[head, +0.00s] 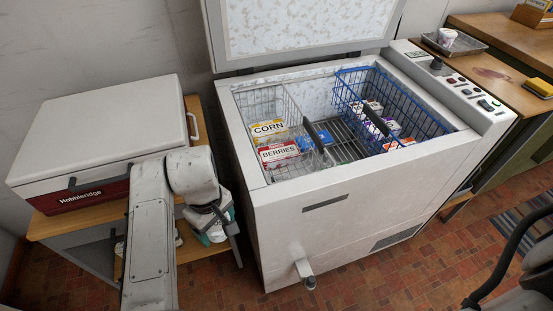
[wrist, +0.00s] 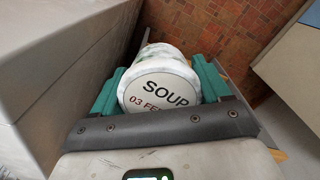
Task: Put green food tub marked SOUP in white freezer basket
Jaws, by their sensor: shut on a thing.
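The SOUP tub (wrist: 160,84) shows in the wrist view, its pale round lid reading SOUP and 03 FE, the rest of the date cut off. Its side is whitish with a few greenish patches. My gripper (wrist: 160,92) is shut on it, a green finger on each side. In the head view my gripper (head: 213,222) hangs low beside the freezer's left outer wall; the tub is hard to make out there. The white wire basket (head: 262,103) is in the left part of the open freezer, holding a CORN box (head: 268,128) and a BERRIES box (head: 279,152).
The chest freezer (head: 340,195) has its lid (head: 305,30) raised. A blue wire basket (head: 420,115) with several boxes is at its right. A Hobbleridge cooler (head: 95,135) stands on a wooden bench left.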

